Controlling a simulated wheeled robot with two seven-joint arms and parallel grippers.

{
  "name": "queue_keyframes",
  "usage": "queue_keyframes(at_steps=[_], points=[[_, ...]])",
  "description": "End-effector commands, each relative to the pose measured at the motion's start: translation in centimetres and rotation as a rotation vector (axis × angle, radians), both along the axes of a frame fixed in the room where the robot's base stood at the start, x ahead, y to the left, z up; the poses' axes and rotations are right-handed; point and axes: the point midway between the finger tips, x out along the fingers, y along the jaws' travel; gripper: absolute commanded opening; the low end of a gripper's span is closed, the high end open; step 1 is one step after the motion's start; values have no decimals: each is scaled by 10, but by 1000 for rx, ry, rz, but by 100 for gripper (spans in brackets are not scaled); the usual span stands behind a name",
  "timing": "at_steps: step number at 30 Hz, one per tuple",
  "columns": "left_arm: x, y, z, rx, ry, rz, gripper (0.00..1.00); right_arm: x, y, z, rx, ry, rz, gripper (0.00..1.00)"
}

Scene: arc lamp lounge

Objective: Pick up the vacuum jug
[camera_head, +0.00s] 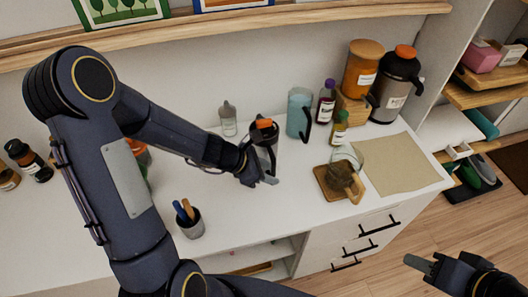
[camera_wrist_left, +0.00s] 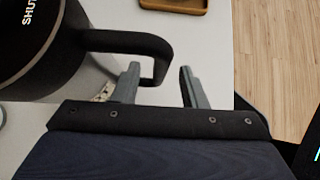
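The vacuum jug (camera_head: 264,133) is dark with an orange top and stands upright on the white counter. In the left wrist view, its dark body (camera_wrist_left: 35,45) with white lettering fills the upper left, and its looped handle (camera_wrist_left: 160,55) points right. My left gripper (camera_head: 262,178) is in front of the jug at its handle. In the left wrist view, its two grey fingers (camera_wrist_left: 159,85) are apart, with the outer part of the handle between them and a gap beside the right finger. My right gripper (camera_head: 421,264) is empty at the lower right, away from the counter; its finger gap is unclear.
A larger dark jug with an orange lid (camera_head: 397,85) stands at the back right. A teal pitcher (camera_head: 298,112) and bottles stand right of the vacuum jug. A pen cup (camera_head: 191,224) is front left. A wooden board (camera_head: 325,183) and a beige mat (camera_head: 400,165) lie right.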

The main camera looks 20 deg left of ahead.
Motion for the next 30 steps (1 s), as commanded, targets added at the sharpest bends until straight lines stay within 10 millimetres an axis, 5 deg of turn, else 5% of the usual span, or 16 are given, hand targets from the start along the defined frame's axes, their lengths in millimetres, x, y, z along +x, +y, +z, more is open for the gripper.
queue_keyframes(at_steps=[12, 21, 30], points=[[9, -13, -15, 2, -2, -1, 39, 0, 0, -7, 0, 0, 0, 36], [9, -13, -15, 1, -2, -2, 1, 0, 0, -7, 0, 0, 0, 36], [9, -12, -14, 2, -2, -1, 0, 0, 0, -7, 0, 0, 0, 36]])
